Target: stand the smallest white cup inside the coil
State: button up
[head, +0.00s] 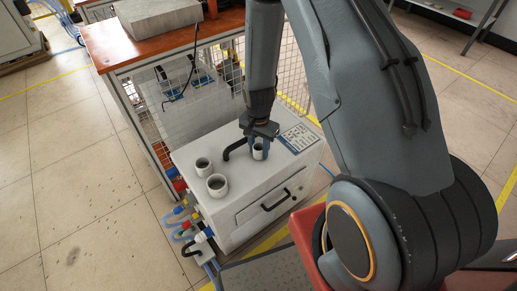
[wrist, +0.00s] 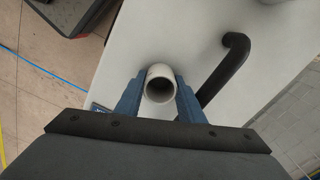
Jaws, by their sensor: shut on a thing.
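A small white cup (head: 259,153) is between the two blue fingers of my gripper (head: 258,143), over the right part of the white cabinet's top (head: 231,183). In the wrist view the fingers of my gripper (wrist: 160,82) are shut on the cup (wrist: 160,70), one on each side, and its open mouth faces the camera. I cannot tell whether its base touches the cabinet top. Two other white cups, a nearer one (head: 217,187) and a farther one (head: 202,166), stand upright toward the cabinet's left. I cannot make out the coil in either view.
A black bent bar (head: 236,148) rises from the cabinet top just left of my gripper; it also shows in the wrist view (wrist: 226,68). A wire-mesh bench with an orange top (head: 150,37) stands behind. Coloured connectors and hoses (head: 190,222) are at the cabinet's left side.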

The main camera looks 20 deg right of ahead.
jog(key=shift+f, duration=0.15)
jog(key=o, duration=0.8)
notch_tip(320, 180, up, 12)
jog(key=s+d+r+n, duration=0.1)
jog(key=s+r+n, duration=0.1)
jog(key=s+r, duration=0.4)
jog(key=s+d+r+n, duration=0.2)
jog(key=s+r+n, duration=0.1)
jog(key=s+r, duration=0.3)
jog(key=s+d+r+n, duration=0.2)
jog(key=s+r, duration=0.4)
jog(key=r, duration=0.1)
jog(key=shift+s+r+n, duration=0.1)
jog(key=shift+s+n, duration=0.2)
jog(key=shift+n, duration=0.1)
